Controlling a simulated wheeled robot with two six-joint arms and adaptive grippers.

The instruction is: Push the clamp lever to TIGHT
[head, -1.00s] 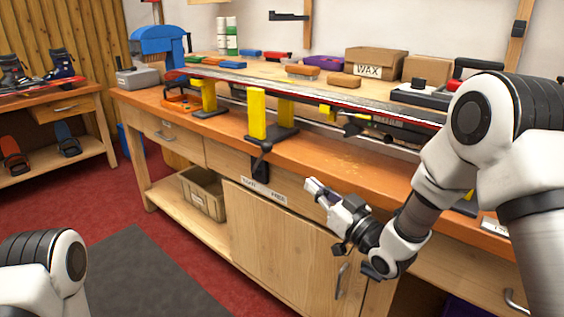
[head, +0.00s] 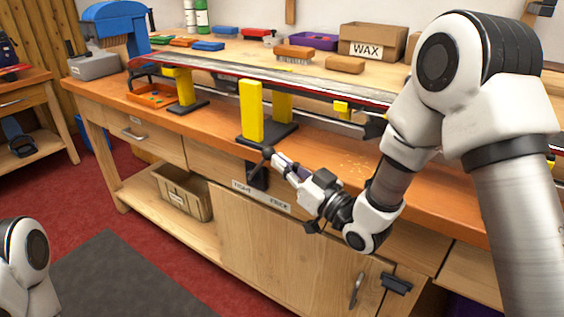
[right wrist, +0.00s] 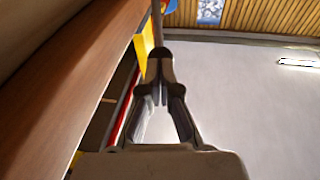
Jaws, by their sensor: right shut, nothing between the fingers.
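The clamp lever (head: 266,152) is a dark lever with a round knob, standing up from a black mount (head: 257,176) on the bench's front edge. Below it a white label strip (head: 262,195) reads TIGHT at left and FREE at right. My right gripper (head: 277,158) is shut and empty, its tips just right of the knob. Whether they touch it I cannot tell. In the right wrist view the shut fingers (right wrist: 161,85) point at a thin grey rod (right wrist: 157,22), apparently the lever. My left gripper is out of view; only part of my left arm shows.
A yellow clamp post (head: 251,112) stands behind the lever, with a ski (head: 300,83) running along the orange bench top. The space before the cabinet door (head: 250,240) is free.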

